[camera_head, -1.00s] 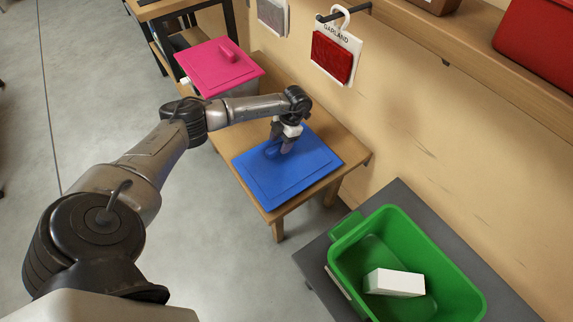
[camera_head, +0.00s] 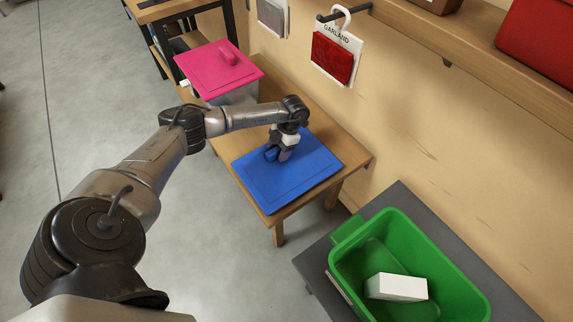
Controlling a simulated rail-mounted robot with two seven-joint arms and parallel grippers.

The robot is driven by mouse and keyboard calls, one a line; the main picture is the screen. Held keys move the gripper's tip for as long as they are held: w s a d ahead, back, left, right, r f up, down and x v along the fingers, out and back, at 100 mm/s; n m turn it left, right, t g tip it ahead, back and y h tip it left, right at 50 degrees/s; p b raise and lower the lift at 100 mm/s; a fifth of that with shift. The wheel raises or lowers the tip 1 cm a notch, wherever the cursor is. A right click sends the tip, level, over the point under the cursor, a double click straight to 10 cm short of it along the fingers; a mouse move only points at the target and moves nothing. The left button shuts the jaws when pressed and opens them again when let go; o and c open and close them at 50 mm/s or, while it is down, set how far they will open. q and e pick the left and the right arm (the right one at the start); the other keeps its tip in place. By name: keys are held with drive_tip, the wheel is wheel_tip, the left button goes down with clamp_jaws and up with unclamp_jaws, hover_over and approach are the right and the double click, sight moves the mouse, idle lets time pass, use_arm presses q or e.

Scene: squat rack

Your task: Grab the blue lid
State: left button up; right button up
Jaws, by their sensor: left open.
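The blue lid (camera_head: 285,182) lies flat on a small wooden table in the middle of the head view. Its raised handle (camera_head: 270,154) is near its upper middle and is partly hidden by my gripper. My left gripper (camera_head: 279,156) points down at the handle. Its jaws are open, with the fingers at or around the handle; whether they touch it I cannot tell. My right gripper is not in view.
A pink lid (camera_head: 219,70) sits on a container at the table's far end. A green bin (camera_head: 345,262) holding a white box (camera_head: 396,287) stands on a dark surface at lower right. A wall with a shelf (camera_head: 480,62) runs along the right.

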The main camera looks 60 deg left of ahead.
use_arm(q)
clamp_jaws()
idle(0.6)
